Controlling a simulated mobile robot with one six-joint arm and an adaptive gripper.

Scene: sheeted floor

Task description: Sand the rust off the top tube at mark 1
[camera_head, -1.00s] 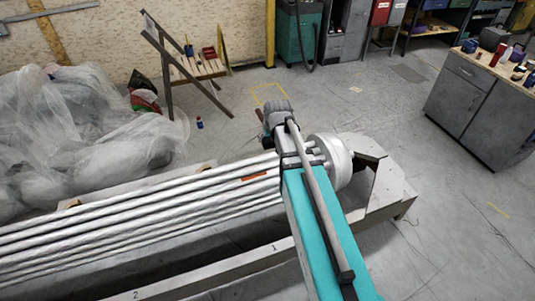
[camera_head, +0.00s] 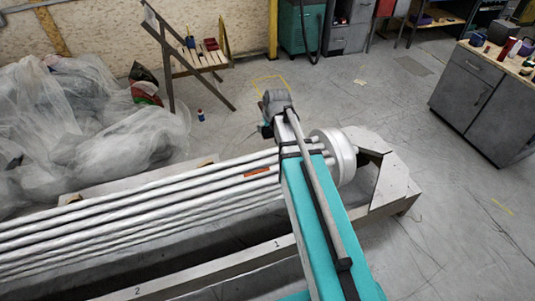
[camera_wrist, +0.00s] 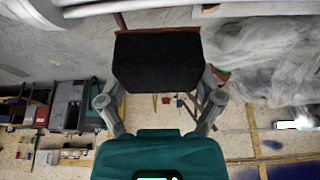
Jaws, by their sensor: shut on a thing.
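A bundle of pale tubes (camera_head: 130,208) runs from the left to a round end plate (camera_head: 341,155). A short orange-brown rust patch (camera_head: 257,172) shows on the upper tube, just left of my arm. The number mark 1 (camera_head: 277,244) is on the front beam. In the wrist view, my gripper (camera_wrist: 158,72) is shut on a dark block with a brown edge (camera_wrist: 156,62). A pale tube (camera_wrist: 265,9) crosses the top of that view, beyond the block; I cannot tell whether they touch. In the head view, my arm hides the gripped block.
Mark 2 (camera_head: 137,292) is farther left on the beam (camera_head: 215,268). Crumpled plastic sheeting (camera_head: 75,130) lies behind the tubes at left. A wooden stand (camera_head: 200,62) is at the back wall. A grey cabinet (camera_head: 475,95) stands at right, with clear floor before it.

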